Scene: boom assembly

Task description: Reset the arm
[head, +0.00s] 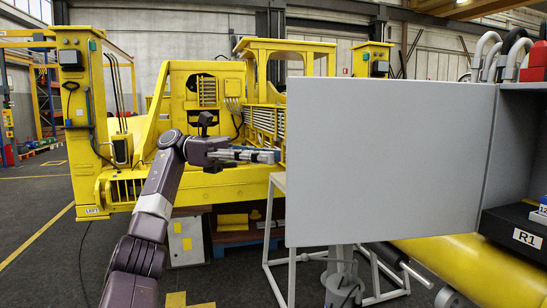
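My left arm rises from the bottom left and bends at the wrist. My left gripper (268,155) points right, close to the left edge of a large grey panel (390,165), with yellow machinery behind it. The fingers are seen side-on, so I cannot tell whether they are open or shut. I see no object held at the fingertips. My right arm and gripper are not in view.
A yellow machine (205,90) stands behind my arm. A white frame stand (276,235) is under the panel. At right are a black box marked R1 (510,235) and a yellow cylinder (470,262). Open floor (40,240) lies at left.

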